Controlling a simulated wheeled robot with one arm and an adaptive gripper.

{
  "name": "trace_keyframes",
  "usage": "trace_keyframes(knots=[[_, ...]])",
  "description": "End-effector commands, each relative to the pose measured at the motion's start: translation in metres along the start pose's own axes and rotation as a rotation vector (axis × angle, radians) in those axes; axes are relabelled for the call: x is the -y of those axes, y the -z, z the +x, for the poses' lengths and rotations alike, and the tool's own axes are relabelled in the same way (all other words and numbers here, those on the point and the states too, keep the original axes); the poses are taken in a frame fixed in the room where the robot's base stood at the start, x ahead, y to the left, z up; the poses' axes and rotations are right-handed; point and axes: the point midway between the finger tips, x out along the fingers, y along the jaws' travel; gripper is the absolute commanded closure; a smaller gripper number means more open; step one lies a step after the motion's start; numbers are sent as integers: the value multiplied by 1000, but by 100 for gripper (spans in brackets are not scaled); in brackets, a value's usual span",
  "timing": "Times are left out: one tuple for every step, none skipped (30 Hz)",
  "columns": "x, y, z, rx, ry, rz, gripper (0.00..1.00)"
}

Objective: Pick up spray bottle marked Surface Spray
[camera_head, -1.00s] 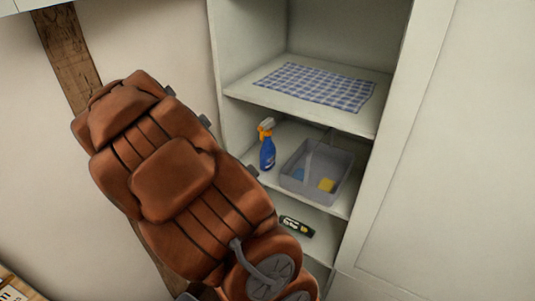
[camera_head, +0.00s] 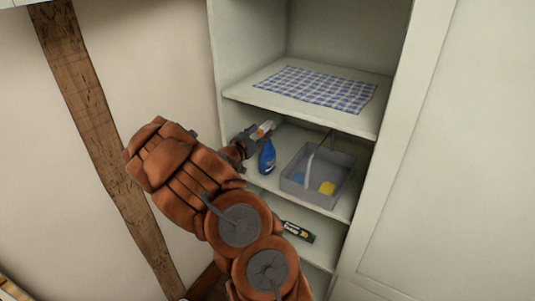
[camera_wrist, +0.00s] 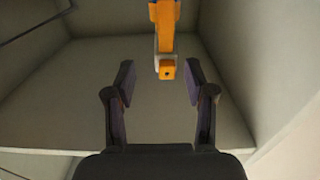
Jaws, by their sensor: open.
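The blue spray bottle (camera_head: 267,158) with an orange and white spray head (camera_head: 264,129) stands upright on the middle shelf, at its left side. Its label is too small to read. My gripper (camera_head: 257,130) is at the bottle's spray head and hides part of it. In the wrist view the orange spray head (camera_wrist: 165,30) shows ahead, with its nozzle end near the gap between the two open fingers (camera_wrist: 159,82). The fingers stand apart on either side and do not appear to touch it.
A grey caddy (camera_head: 302,188) with a yellow sponge (camera_head: 327,188) stands right of the bottle. A checkered cloth (camera_head: 318,88) lies on the shelf above (camera_head: 240,95). A dark green box (camera_head: 298,232) lies on the shelf below. The cabinet's left wall is close by.

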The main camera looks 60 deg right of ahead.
Motion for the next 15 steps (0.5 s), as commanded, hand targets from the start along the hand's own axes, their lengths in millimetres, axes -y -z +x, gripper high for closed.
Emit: trace_keyframes(knots=[[0,1,5,0,-1,0,46],[0,1,7,0,0,0,46],[1,1,9,0,1,0,46],[1,0,11,1,1,0,46],[1,0,12,1,1,0,46],[1,0,13,2,2,0,46],[1,0,14,2,2,0,46],[1,0,15,2,2,0,46],[1,0,17,3,1,0,46],[1,1,19,3,0,0,46],[2,1,21,3,1,-1,46],[2,1,24,3,1,-2,46],[2,1,27,4,1,-2,46],[3,1,30,4,1,-2,46],[4,2,33,4,1,-1,46]])
